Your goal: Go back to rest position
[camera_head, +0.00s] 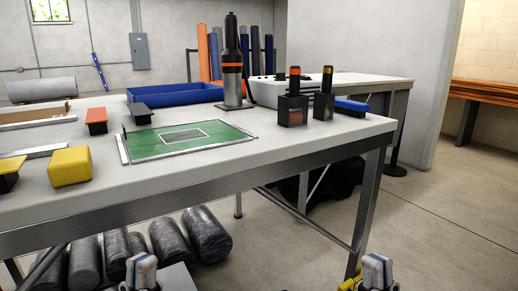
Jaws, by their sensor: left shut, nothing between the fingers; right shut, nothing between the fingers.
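My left gripper (142,272) shows at the bottom edge, left of the middle, in front of the table and below its top. My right gripper (376,272) shows at the bottom edge, right of the middle, near the foot of the table's front leg. Both are cut off by the picture's edge. Both are shut and empty, apart from the table and from anything on it.
A white worktable (270,160) fills the middle. It carries a green board (155,146), a yellow block (70,166), a blue tray (175,95), a dark upright tool (232,62) and two black holders (292,110). Dark cylinders (207,233) lie underneath. Floor (450,225) at right is clear.

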